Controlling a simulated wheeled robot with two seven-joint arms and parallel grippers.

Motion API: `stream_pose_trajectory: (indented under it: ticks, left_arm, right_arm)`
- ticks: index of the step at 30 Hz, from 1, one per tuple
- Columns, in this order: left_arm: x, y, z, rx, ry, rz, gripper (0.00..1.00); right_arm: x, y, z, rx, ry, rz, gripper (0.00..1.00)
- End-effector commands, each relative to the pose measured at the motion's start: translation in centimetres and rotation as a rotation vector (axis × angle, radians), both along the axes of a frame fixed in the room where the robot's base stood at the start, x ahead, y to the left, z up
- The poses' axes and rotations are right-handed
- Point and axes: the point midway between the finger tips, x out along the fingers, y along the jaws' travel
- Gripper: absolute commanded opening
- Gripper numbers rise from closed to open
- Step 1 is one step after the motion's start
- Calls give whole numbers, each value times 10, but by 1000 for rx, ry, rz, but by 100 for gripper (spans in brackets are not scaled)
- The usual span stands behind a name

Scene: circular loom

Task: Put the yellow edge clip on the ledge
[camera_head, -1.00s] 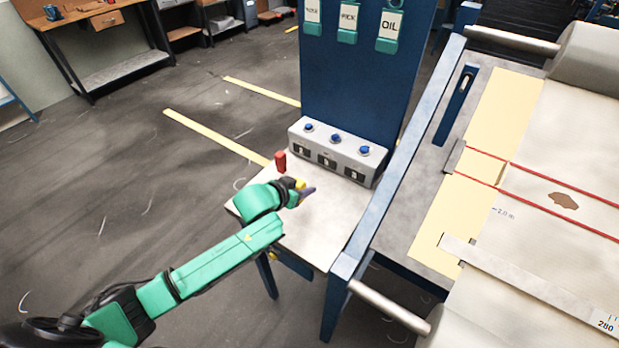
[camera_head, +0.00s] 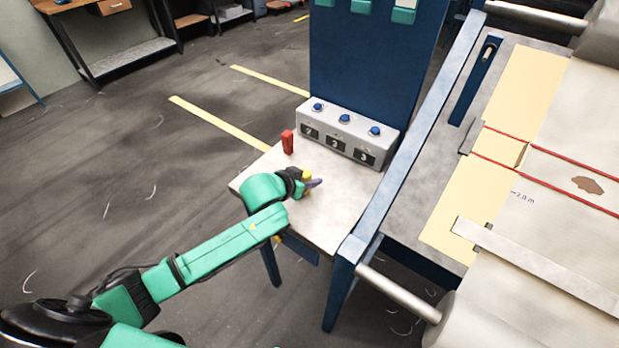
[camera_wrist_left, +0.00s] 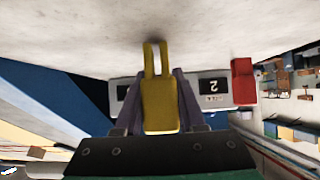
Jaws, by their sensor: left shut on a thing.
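The yellow edge clip (camera_wrist_left: 160,105) is between the purple fingers of my left gripper (camera_wrist_left: 158,112). Its two prongs point at the pale ledge surface, which fills the top of the left wrist view (camera_wrist_left: 70,30). The prong tips look very near the ledge; I cannot tell whether they touch it. In the head view my left gripper (camera_head: 312,184) is low over the grey ledge (camera_head: 335,205), with a bit of the yellow clip (camera_head: 307,174) showing. My right gripper is not in view.
A red block (camera_head: 287,142) stands at the ledge's back left. A grey box with blue buttons (camera_head: 340,135) runs along the back, before a blue panel (camera_head: 372,60). The blue loom frame (camera_head: 405,165) borders the ledge on the right. The ledge's front right is clear.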

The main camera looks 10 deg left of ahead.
Motion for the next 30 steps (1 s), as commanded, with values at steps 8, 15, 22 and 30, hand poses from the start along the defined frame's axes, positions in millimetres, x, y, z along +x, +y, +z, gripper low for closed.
stream_pose_trajectory:
  ticks: [8, 15, 22, 30]
  left_arm:
    - [0, 0, -4, 0, -1, 0, 73]
    - [0, 0, -4, 0, 0, 0, 74]
    - [-11, 5, 3, 1, 0, -1, 74]
    - [-60, 24, 37, 2, 2, -2, 74]
  right_arm:
    - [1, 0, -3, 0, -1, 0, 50]
    - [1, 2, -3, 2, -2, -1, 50]
    - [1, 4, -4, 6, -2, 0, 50]
    - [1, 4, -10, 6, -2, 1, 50]
